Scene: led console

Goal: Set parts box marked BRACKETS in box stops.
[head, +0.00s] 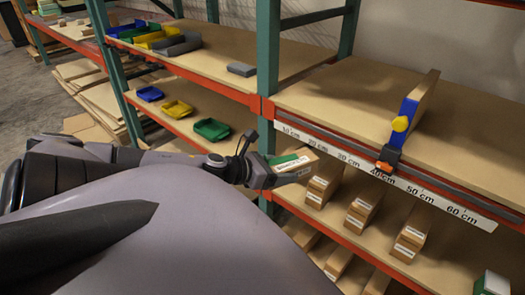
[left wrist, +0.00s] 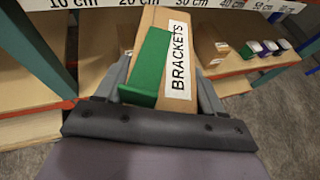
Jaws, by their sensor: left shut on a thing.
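The parts box marked BRACKETS (left wrist: 205,52) is brown cardboard with a green panel and a white label. My left gripper (left wrist: 157,92) is shut on it, one finger on each side. In the head view the box (head: 298,160) juts from my left gripper (head: 270,172), in front of the shelf's front edge, near the low end of the scale. On the upper right shelf stands an upright wooden board with a blue stop (head: 407,112) and yellow knob. An orange piece (head: 388,158) sits at the shelf's front rail below it. My right gripper is not in view.
A scale strip (head: 400,182) runs along the upper shelf edge. The upper right shelf (head: 345,95) is bare left of the board. Several brown boxes (head: 360,207) stand on the shelf below. A teal post (head: 267,75) stands left of the scale. Coloured bins (head: 165,38) lie farther left.

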